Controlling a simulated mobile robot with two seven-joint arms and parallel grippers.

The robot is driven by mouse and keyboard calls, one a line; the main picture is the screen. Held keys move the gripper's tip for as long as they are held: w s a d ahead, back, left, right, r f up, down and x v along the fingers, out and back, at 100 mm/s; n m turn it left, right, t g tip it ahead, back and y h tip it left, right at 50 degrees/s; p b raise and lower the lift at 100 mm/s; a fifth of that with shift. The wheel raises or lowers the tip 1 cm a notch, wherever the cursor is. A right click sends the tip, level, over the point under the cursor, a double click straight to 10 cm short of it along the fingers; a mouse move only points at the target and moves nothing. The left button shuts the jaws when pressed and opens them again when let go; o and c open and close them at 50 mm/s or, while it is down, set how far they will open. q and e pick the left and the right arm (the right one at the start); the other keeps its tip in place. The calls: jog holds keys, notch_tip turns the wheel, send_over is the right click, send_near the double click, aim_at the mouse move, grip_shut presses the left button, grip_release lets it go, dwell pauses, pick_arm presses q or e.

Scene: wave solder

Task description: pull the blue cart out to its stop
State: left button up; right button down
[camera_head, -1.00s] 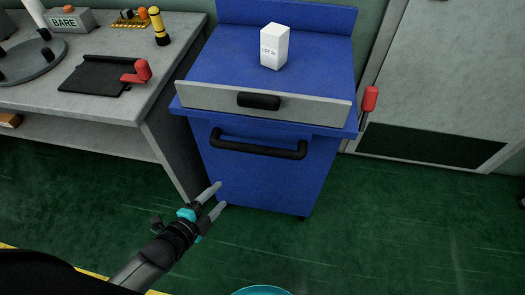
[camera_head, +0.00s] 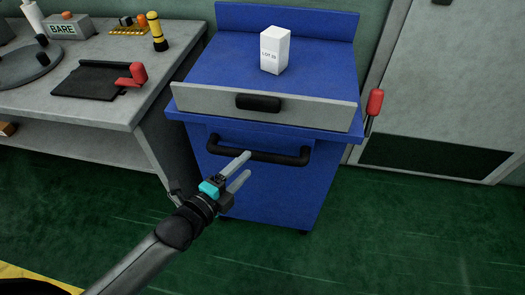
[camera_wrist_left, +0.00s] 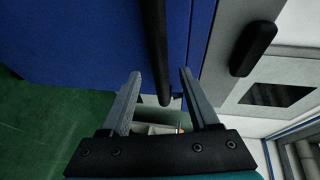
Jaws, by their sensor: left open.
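The blue cart (camera_head: 262,190) stands against the wall, with a long black bar handle (camera_head: 282,157) across its upper front. My left gripper (camera_head: 243,165) is open, with its fingertips in front of the left half of this handle. In the left wrist view the black handle (camera_wrist_left: 157,45) runs lengthwise between the two open fingers (camera_wrist_left: 160,77). I cannot tell whether the fingers reach around it or touch it. My right gripper is in neither view.
A grey drawer (camera_head: 310,108) with a black pull sits above the handle, and a white box (camera_head: 275,50) stands on top. A red-knobbed lever (camera_head: 375,103) is at the right. A grey workbench (camera_head: 120,112) stands close on the left. The green floor (camera_head: 400,235) is open at right.

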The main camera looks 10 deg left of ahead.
aim_at(253, 159)
pick_arm(q)
jog(key=b+x, duration=0.2)
jog(key=x, duration=0.4)
jog(key=shift+f, duration=0.1)
jog(key=shift+b+x, duration=0.55)
jog(key=shift+x, duration=0.9)
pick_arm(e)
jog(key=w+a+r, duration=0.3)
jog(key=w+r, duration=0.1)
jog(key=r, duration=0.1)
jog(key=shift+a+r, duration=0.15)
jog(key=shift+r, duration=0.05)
pick_arm(q)
jog(key=shift+c, duration=0.4)
grip_shut()
